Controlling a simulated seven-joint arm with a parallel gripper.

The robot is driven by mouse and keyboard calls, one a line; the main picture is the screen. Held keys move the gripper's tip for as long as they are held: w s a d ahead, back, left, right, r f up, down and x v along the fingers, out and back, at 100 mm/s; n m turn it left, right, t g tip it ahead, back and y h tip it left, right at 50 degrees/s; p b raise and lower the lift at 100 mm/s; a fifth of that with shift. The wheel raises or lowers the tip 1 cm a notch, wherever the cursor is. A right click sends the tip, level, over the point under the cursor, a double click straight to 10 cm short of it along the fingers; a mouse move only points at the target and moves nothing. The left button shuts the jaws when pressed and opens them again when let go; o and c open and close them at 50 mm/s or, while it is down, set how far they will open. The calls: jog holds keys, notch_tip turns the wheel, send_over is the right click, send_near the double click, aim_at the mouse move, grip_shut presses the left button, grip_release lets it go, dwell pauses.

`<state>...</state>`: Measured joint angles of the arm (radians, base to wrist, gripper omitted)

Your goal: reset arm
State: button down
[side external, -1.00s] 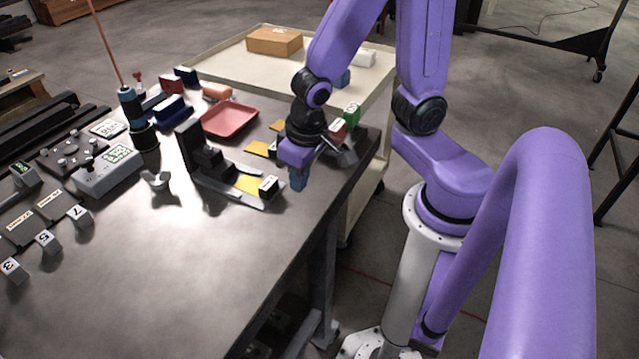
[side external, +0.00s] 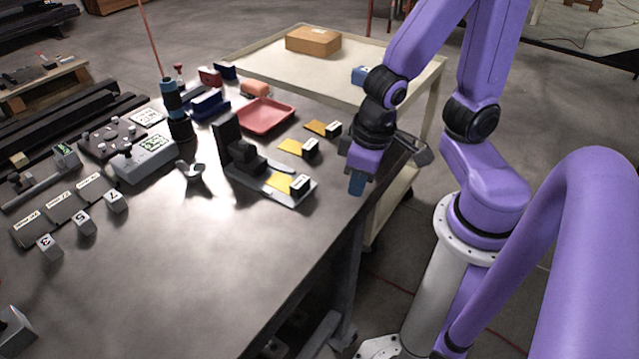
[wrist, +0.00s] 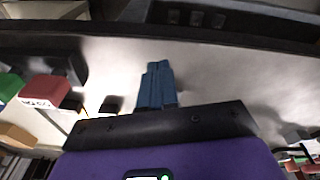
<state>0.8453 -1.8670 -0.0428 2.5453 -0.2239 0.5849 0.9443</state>
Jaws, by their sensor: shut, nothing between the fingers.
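My gripper (side external: 357,183) hangs from the purple arm near the right edge of the dark table (side external: 250,260) in the side view. Its blue fingers point down and are closed together with nothing between them. In the wrist view the blue fingers (wrist: 156,84) sit side by side over a pale surface. A black stand (side external: 240,155) with a flat base is left of my gripper, apart from it. Small labelled blocks with yellow strips (side external: 290,146) lie near it.
A red tray (side external: 265,117), a grey device with a green screen (side external: 145,158) and a blue-black cylinder (side external: 178,115) stand on the table. Numbered blocks (side external: 84,224) are at the left. A cart with a cardboard box (side external: 313,41) stands behind. The front middle of the table is clear.

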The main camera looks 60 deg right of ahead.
jog(key=s+d+r+n+g, duration=0.1)
jog(key=s+r+n, duration=0.4)
jog(key=n, duration=0.4)
jog(key=shift+s+r+n+y, duration=0.25)
jog(key=shift+r+n+y, duration=0.05)
